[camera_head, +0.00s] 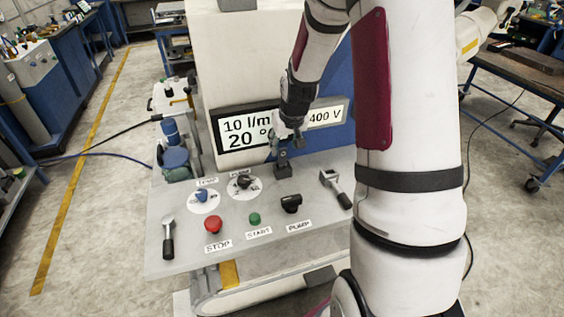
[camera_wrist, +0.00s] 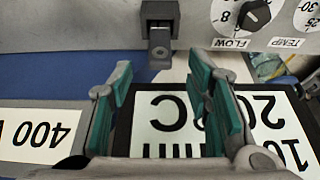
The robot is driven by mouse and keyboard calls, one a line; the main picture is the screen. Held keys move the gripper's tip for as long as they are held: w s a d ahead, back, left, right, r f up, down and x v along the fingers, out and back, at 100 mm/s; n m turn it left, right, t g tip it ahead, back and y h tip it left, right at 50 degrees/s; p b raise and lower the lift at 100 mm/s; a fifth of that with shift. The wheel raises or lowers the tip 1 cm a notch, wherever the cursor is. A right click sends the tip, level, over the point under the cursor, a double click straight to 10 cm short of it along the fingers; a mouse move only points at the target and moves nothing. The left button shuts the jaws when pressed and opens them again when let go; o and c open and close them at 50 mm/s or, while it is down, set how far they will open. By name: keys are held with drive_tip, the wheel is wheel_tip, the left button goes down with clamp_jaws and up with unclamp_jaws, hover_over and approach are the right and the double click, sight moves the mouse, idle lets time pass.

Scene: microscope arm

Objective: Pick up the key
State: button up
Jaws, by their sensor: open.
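A small dark key (camera_head: 282,155) appears to stand in a black block (camera_head: 283,171) at the back edge of the grey control panel. In the wrist view the key's grey tab (camera_wrist: 160,48) sticks out of the black block (camera_wrist: 160,12), at the top middle. My gripper (camera_head: 286,143) is right above and behind the block in the head view. In the wrist view my gripper (camera_wrist: 160,64) has its two green-padded fingers spread, one on each side of the key's line. The tab lies just beyond the fingertips, and nothing is between the pads.
The panel (camera_head: 165,205) carries a red STOP button (camera_head: 213,224), a green START button (camera_head: 254,218), a black PUMP switch (camera_head: 291,203), two dials and two levers (camera_head: 168,240). A display (camera_head: 243,130) stands close behind my gripper.

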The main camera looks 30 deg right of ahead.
sight(283, 151)
drive_tip(key=shift+p+x, duration=0.4)
drive_tip(key=shift+x, duration=2.55)
drive_tip(key=shift+s, duration=0.2)
drive_tip(key=shift+c, duration=0.2)
clamp_jaws()
